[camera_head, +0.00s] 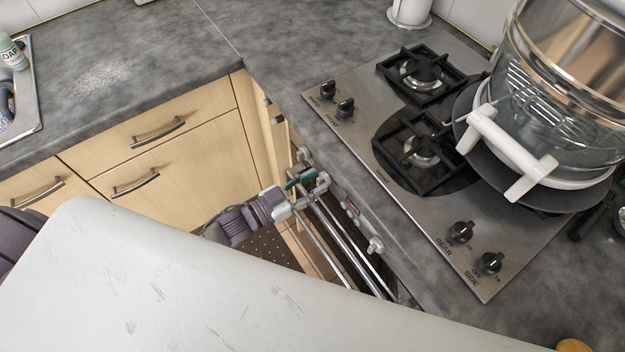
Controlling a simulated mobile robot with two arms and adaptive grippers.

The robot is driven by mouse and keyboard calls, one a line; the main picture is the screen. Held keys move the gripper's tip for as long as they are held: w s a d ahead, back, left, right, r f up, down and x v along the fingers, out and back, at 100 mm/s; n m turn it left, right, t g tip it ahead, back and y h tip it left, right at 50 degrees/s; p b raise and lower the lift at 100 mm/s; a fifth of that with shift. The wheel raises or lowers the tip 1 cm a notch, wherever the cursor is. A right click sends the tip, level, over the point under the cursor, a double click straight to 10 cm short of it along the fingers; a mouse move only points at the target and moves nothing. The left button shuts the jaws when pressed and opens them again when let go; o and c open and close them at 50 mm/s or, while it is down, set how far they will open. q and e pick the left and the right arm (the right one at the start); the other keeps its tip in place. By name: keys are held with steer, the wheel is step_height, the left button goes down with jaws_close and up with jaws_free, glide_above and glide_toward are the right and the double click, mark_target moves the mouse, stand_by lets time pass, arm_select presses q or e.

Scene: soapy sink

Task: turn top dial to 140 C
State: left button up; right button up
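The oven's front panel (349,208) is seen at a steep angle under the counter edge. It carries a small display and pale round dials. One dial (303,154) is at the panel's far end and another dial (376,245) is at its near end. Their markings are too small to read. My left gripper (301,195) is low in front of the panel, near the far dial. Its pale fingers look spread apart with nothing between them. I cannot tell whether it touches the panel. My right gripper is not in view.
The gas hob (400,170) is set in the grey counter (150,45). A glass and steel pot (550,110) with a white handle stands on it. Wooden cabinets (180,150) with bar handles are at the left. A soap bottle (12,52) stands by the sink edge.

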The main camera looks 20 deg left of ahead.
arm_select(q)
steer(key=shift+w, duration=0.1)
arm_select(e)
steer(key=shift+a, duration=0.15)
arm_select(q)
steer(key=shift+c, duration=0.8)
jaws_close()
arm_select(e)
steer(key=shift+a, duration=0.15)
